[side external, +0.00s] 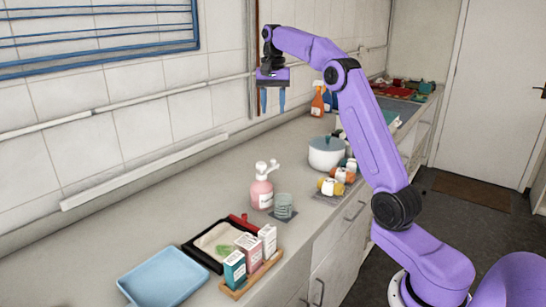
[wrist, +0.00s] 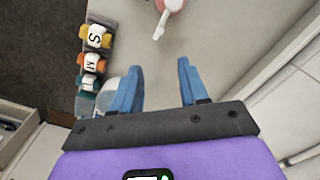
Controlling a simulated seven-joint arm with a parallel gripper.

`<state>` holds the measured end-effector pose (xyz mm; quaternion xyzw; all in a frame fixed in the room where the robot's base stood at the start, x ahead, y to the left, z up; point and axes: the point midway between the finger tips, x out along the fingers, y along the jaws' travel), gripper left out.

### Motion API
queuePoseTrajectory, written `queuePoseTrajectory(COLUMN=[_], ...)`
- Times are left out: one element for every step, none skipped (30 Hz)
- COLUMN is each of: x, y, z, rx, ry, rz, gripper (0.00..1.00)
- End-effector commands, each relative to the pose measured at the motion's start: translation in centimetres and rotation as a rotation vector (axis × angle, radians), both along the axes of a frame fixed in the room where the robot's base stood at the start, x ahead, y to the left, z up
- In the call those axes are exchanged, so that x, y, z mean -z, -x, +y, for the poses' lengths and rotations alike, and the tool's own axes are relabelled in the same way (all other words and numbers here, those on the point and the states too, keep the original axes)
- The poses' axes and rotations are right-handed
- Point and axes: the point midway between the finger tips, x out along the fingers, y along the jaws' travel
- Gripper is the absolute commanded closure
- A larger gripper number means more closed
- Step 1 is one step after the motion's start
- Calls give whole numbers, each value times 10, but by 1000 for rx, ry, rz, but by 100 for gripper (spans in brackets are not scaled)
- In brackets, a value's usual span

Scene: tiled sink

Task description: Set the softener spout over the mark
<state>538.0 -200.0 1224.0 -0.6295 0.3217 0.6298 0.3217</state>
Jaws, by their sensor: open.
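The softener looks to be the pink pump bottle (side external: 261,194) with a white spout, standing upright on the counter in the side external view. Its spout (side external: 270,166) points to the right. In the wrist view the pink bottle (wrist: 172,4) is cut off at the top edge, with the white spout (wrist: 161,24) showing. A clear ribbed tumbler (side external: 283,203) stands beside the bottle on a dark square (side external: 291,216); I cannot tell whether this square is the mark. My gripper (side external: 272,103) is open and empty, high above the counter behind the bottle; its blue fingers (wrist: 160,75) point down.
A black tray (side external: 213,250), a wooden rack with cartons (side external: 245,282) and a blue tray (side external: 165,279) are in front. Spray bottles (side external: 317,102) stand farther back. The counter left of the bottle is clear.

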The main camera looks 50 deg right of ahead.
Motion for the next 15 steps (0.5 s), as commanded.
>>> queuePoseTrajectory(x=[3,6,10,13,16,20,24,27,33,38,42,48,52,57,64], y=[0,0,1,1,1,1,1,1,1,1,1,1,1,2,1], z=[0,0,0,0,0,0,0,1,1,0,0,0,1,1,0], rx=[-1,-1,0,0,0,-1,-1,-2,-2,-1,-1,-1,-2,-2,-2], ry=[0,-1,-1,0,-1,0,-1,0,-1,-1,-1,-1,-1,-1,-1], rz=[3,2,3,3,3,3,3,3,3,3,3,3,3,4,4], gripper=[56,56,56,56,56,56,56,56,56,56,56,56,56,56,56])
